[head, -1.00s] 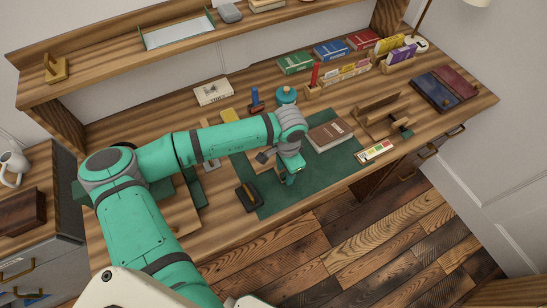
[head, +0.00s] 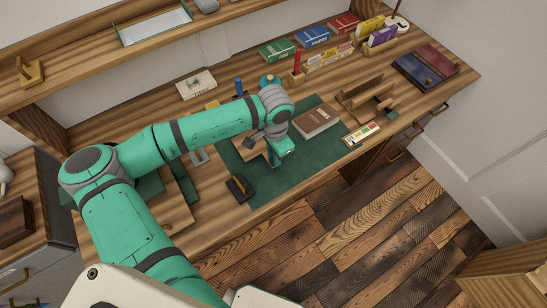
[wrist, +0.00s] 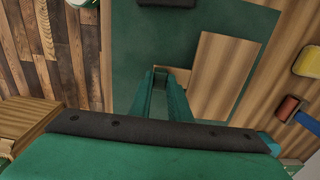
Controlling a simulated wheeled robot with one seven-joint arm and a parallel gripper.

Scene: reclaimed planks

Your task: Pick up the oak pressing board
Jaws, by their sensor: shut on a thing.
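The oak pressing board (wrist: 225,70) is a flat pale wooden piece in the wrist view, over the edge of the green mat. A narrow pale wooden strip at its left side lies between my fingertips. My gripper (wrist: 172,80) is shut on this part. In the head view my gripper (head: 277,160) points down at the green mat, and the board (head: 251,152) shows only partly beside it, with my arm covering much of it. I cannot tell whether the board is clear of the surface.
The green mat (head: 300,165) lies on the plank desk. A brown book (head: 317,120) is right of my gripper; a dark block (head: 237,189) is at front left. A paint-strip card (head: 362,132) and wooden stand (head: 365,97) are farther right. Books line the back.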

